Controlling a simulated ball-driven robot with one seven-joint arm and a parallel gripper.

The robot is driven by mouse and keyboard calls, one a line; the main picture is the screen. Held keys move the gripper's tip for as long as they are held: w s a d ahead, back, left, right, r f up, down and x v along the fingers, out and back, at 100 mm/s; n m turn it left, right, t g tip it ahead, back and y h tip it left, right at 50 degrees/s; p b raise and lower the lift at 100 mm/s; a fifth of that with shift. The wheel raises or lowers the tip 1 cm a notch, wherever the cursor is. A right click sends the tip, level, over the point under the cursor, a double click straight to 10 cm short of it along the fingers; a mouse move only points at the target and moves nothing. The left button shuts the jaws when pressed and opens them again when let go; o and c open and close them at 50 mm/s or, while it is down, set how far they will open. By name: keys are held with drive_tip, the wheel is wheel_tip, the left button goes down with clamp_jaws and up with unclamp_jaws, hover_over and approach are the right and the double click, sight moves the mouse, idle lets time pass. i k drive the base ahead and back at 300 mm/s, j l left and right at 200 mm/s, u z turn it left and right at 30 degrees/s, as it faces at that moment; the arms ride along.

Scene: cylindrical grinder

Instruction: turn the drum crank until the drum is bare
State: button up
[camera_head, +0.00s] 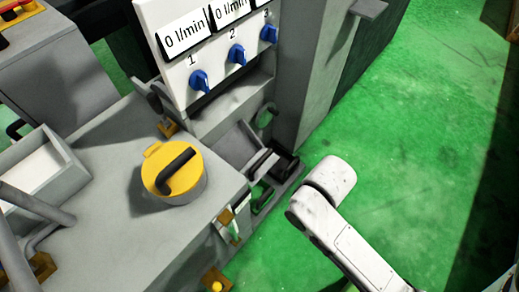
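No part in view is clearly recognisable as the drum or its crank. A yellow round cap (174,173) with a black bar handle (177,171) sits on the grey machine top, left of the middle; I cannot tell if it belongs to the drum. Small grey and dark mechanism parts (262,160) sit at the machine's right side, partly hidden and too small to make out. My white arm reaches up from the bottom right, to the right of the machine and apart from the cap. My gripper is not in view.
A white panel (178,66) with three blue knobs (236,54) and "0 l/min" displays stands at the top. A grey column (310,70) rises right of it. A grey open-topped box (35,168) is at left. Green floor (430,110) at right is mostly clear.

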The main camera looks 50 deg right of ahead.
sight(266, 114)
drive_tip(key=l+z, duration=0.35)
drive_tip(key=i+l+z, duration=0.15)
drive_tip(key=z, duration=0.2)
drive_tip(key=i+l+z, duration=0.1)
drive_tip(key=l+z, duration=0.25)
